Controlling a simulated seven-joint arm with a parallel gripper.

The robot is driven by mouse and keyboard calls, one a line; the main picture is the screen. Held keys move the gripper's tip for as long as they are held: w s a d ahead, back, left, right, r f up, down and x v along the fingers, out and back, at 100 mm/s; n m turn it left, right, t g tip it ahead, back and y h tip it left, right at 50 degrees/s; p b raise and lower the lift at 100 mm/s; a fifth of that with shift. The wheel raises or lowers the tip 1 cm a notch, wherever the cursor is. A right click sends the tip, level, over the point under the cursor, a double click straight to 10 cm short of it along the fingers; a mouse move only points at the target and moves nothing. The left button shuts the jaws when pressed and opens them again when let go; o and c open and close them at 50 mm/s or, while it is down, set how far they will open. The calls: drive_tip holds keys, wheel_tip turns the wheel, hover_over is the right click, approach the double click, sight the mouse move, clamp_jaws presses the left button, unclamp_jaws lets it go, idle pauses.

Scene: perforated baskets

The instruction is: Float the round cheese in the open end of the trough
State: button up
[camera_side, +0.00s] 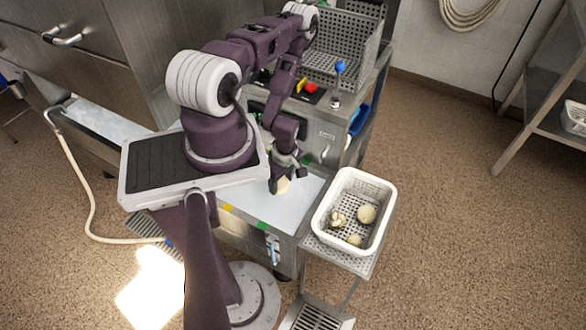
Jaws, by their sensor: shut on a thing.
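My gripper (287,180) points down over the right, open end of the steel trough (246,233). It is shut on a pale round cheese (284,186), which the fingers partly cover. The cheese is at or just above the pale liquid (268,209) in the trough; I cannot tell if it touches. The liquid's surface around it looks clear.
A white perforated basket (322,222) with several pale pieces stands on a perforated shelf right of the trough. A steel machine with a red button (311,88) and a blue-knobbed lever (340,68) stands behind. A perforated metal basket (371,50) sits on top.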

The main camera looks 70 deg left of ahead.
wheel_tip(320, 180, down, 8)
idle(0.4)
drive_tip(key=shift+w+f, duration=0.1)
drive_tip(key=shift+f, duration=0.6)
idle(1.3)
drive_tip(key=o, duration=1.5)
drive_tip(key=shift+r, duration=0.1)
drive_tip(key=shift+r, duration=3.95)
